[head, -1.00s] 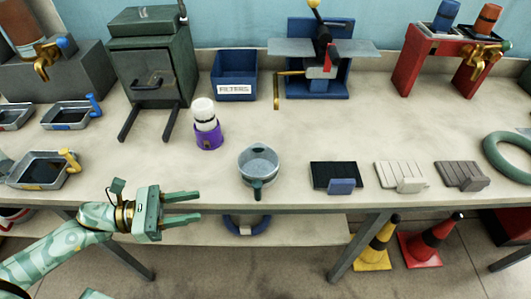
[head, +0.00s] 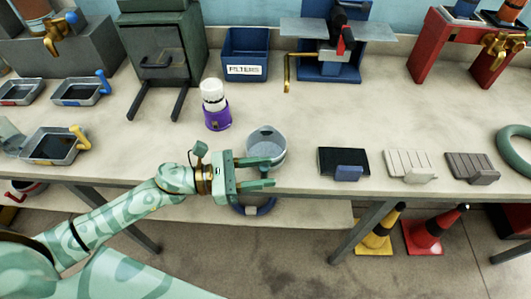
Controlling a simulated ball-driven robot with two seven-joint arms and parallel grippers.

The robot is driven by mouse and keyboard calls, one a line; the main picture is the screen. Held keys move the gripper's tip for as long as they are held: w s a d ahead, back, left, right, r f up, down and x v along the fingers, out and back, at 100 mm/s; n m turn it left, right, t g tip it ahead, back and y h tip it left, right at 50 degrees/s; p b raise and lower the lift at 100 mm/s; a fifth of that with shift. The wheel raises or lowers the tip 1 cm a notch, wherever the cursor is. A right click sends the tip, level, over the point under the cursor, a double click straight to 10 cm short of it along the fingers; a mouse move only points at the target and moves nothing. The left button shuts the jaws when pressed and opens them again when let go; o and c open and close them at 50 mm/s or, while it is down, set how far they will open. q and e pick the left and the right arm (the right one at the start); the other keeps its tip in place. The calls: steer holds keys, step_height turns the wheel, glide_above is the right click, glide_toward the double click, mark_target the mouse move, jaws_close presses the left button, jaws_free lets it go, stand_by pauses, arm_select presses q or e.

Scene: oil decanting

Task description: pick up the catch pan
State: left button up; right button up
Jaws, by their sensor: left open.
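The catch pan (head: 266,142), a round grey-blue pan, stands on the front part of the bench near the middle of the head view. Its short dark handle points toward the bench's front edge and is mostly hidden by my gripper. My left gripper (head: 271,172) is open at the near side of the pan, its two fingers pointing right. The upper finger overlaps the pan's near rim in the picture, and the handle's place lies about between the fingers. I cannot tell whether they touch. My right gripper is not in view.
A white-capped purple container (head: 216,105) stands just left of the pan. A black pad with a blue block (head: 345,163) lies to its right. Rectangular trays (head: 52,146) with handles are at the left. A blue filters bin (head: 245,55) is behind. Cones stand below.

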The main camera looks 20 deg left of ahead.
arm_select(q)
steer(key=x, duration=0.2)
steer(key=shift+w+d, duration=0.2)
steer(key=shift+d, duration=0.1)
jaws_close()
steer(key=shift+r, duration=0.15)
